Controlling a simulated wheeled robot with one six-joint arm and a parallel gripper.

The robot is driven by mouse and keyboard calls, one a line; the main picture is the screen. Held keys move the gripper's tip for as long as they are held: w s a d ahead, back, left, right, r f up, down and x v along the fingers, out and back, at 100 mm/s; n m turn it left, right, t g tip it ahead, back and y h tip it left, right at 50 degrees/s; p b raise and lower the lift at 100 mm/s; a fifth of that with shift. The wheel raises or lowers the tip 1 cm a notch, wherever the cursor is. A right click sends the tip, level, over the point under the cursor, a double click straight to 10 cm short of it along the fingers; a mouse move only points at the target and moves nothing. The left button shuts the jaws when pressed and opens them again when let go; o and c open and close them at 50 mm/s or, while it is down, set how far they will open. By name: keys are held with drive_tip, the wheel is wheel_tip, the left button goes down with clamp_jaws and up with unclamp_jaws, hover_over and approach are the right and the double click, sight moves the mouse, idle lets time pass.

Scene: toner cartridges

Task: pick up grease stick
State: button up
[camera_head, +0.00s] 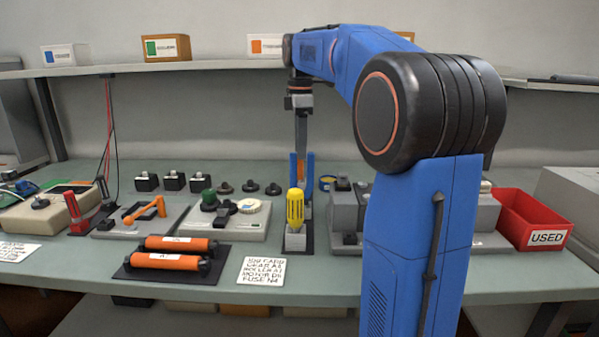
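I cannot pick out the grease stick for certain. A yellow, screwdriver-like handle (295,208) stands upright in a small grey holder (295,240) at the middle of the bench. Just behind it, an orange piece (300,171) shows between two upright blue pieces (310,168). My gripper (301,148) hangs down at the end of my blue arm, above and behind the yellow handle. Its lower end meets or overlaps the blue pieces in this view. The fingertips are too small and partly hidden, so I cannot tell whether it is open or shut.
Two orange rollers (170,252) lie on a black mat at the front left. A red bin marked USED (538,218) stands at the right. A shelf (200,66) with boxes runs behind. My arm hides part of the grey machine (342,215).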

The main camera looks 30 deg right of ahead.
sight(300, 179)
drive_tip(key=shift+a+f, duration=0.15)
drive_tip(key=shift+f, duration=2.65)
clamp_jaws()
